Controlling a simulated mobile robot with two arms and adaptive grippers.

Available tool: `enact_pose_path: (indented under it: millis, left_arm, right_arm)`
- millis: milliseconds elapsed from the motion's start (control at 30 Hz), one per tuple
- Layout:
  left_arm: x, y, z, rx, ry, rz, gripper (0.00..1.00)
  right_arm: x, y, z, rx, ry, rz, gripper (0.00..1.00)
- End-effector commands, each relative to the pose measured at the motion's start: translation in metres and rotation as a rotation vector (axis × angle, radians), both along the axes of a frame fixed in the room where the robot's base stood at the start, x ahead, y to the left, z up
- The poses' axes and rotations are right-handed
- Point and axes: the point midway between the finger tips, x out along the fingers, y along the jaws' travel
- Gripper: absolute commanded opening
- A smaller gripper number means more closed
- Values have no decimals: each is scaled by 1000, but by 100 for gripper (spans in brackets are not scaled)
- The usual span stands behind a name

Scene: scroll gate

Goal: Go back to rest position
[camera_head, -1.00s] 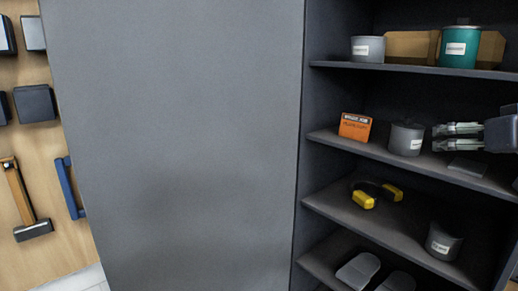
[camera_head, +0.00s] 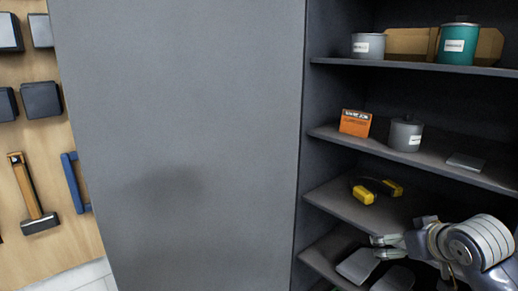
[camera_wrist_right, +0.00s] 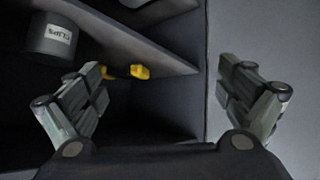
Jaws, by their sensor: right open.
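My right gripper (camera_head: 384,247) is in front of the lower shelves of the dark cabinet in the head view. In the right wrist view its two fingers (camera_wrist_right: 163,76) are spread wide, with nothing between them. The gripper is open and empty, apart from the shelf items. My right forearm and wrist cover the right part of the lower shelves. My left gripper does not show in any view.
The open cabinet shelf (camera_head: 450,166) holds an orange box (camera_head: 355,123), a grey can (camera_head: 405,134) and a flat grey piece (camera_head: 466,161). Yellow-black earmuffs (camera_head: 376,189) lie below. A labelled pot (camera_wrist_right: 62,40) is close in the wrist view. A large grey panel (camera_head: 180,140) stands left.

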Motion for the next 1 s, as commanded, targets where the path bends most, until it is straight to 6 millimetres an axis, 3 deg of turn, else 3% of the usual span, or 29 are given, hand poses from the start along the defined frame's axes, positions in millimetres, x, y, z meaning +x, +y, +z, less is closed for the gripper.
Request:
enact_pose_path:
  millis: [33, 200, 367, 500, 700, 1000]
  left_arm:
    - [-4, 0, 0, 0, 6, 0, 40]
    - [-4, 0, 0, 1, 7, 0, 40]
    - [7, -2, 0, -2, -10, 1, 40]
    - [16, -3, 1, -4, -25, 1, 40]
    - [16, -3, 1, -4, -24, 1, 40]
    - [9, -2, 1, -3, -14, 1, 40]
  right_arm:
    - [-11, 12, -32, -2, 42, 18, 96]
    - [-53, 44, -115, -10, 156, 57, 96]
    - [-107, 71, -180, -6, 257, 83, 96]
    - [-161, 90, -225, 3, 345, 92, 96]
    - [-233, 109, -265, 15, 453, 88, 96]
    - [-312, 121, -288, 25, 571, 64, 96]
